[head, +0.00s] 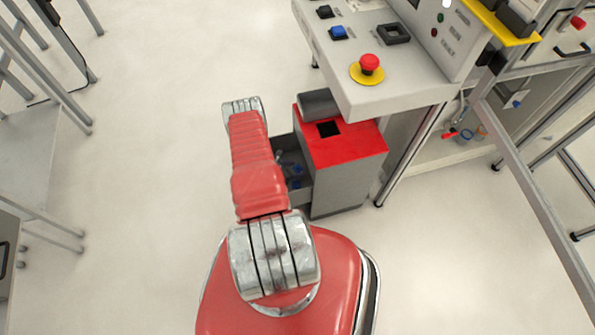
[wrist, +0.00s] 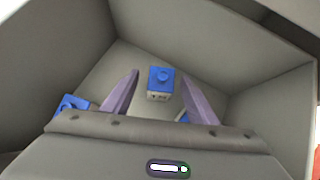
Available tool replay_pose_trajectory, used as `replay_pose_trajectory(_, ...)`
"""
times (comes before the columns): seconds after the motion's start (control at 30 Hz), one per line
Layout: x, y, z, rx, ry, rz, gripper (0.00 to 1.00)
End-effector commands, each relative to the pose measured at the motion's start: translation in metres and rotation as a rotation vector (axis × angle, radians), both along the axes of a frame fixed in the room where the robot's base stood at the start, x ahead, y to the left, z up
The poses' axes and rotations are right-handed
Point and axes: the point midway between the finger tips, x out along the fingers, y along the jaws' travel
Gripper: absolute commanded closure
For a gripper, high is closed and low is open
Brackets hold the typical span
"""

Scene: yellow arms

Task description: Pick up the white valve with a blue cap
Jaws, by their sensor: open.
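A white valve with a blue cap (wrist: 160,80) stands on the floor of a grey bin, in the middle of the wrist view. My gripper (wrist: 159,82) is open, its two purple-grey fingers pointing down into the bin, one on each side of the valve in the picture. I cannot tell how far the fingertips are above or short of it. Another blue-capped piece (wrist: 73,104) shows at the left, partly hidden by my gripper's body. A bit of blue shows behind the right finger. In the head view, small blue pieces (head: 297,170) lie in the open drawer; my gripper is hidden there.
A control panel with a red emergency button (head: 369,63) overhangs behind. Open floor (head: 130,200) lies to the left.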

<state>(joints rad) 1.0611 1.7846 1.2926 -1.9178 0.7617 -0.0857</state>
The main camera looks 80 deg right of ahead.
Motion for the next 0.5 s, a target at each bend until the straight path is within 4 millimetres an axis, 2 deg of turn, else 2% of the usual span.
replay_pose_trajectory(0.23, 0.0002, 0.0001, 0.0001, 0.000, 0.000, 0.000, 0.47)
replay_pose_trajectory(0.5, 0.0002, 0.0001, 0.0002, 0.000, 0.000, 0.000, 0.66)
